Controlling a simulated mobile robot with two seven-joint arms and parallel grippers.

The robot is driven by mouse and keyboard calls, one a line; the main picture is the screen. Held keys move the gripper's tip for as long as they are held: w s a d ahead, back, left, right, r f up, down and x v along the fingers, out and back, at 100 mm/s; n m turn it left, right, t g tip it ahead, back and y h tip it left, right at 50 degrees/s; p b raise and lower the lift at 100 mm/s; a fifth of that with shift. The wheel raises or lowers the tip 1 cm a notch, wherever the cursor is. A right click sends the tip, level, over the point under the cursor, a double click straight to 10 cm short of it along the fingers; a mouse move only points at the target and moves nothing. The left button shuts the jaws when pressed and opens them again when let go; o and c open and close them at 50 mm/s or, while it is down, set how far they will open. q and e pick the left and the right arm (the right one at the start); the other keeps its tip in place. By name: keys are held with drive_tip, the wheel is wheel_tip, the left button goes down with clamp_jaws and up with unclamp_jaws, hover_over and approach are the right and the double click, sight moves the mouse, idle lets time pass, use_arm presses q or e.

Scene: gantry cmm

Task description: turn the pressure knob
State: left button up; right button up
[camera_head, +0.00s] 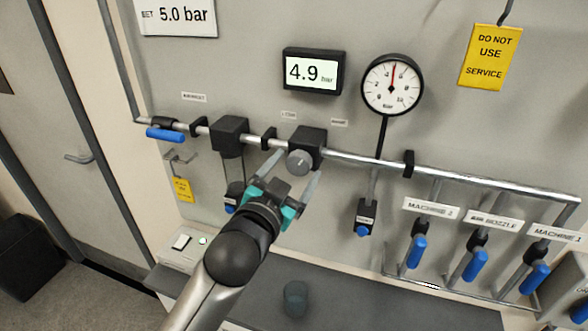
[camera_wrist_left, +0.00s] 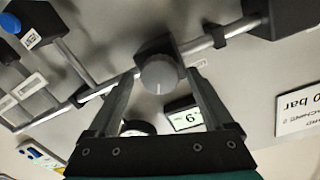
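The grey pressure knob (camera_head: 299,161) sits on the front of a black regulator block (camera_head: 309,141) on the pipe. It also shows in the left wrist view (camera_wrist_left: 158,75), with a light index line on its face. My left gripper (camera_head: 294,168) is open, its fingers pointing at the knob. In the left wrist view its two fingers (camera_wrist_left: 161,76) lie either side of the knob, with small gaps showing; contact is not visible. The display (camera_head: 313,72) reads 4.9 bar. The sign (camera_head: 178,16) reads 5.0 bar. My right gripper is not in view.
A round gauge (camera_head: 392,85) hangs right of the display. Another black block (camera_head: 229,136) and a blue-handled valve (camera_head: 165,134) are left on the pipe. Several blue-handled valves (camera_head: 475,264) stand at right. A yellow do-not-use tag (camera_head: 490,56) hangs upper right. A dark cup (camera_head: 295,298) stands below.

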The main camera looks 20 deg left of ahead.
use_arm(q)
drive_tip(key=s+a+p, duration=0.1)
drive_tip(key=s+p, duration=0.2)
drive_tip(key=s, duration=1.2)
drive_tip(key=shift+a+r, duration=0.15)
drive_tip(key=shift+r, duration=0.05)
drive_tip(key=shift+s, duration=0.1)
idle(0.4)
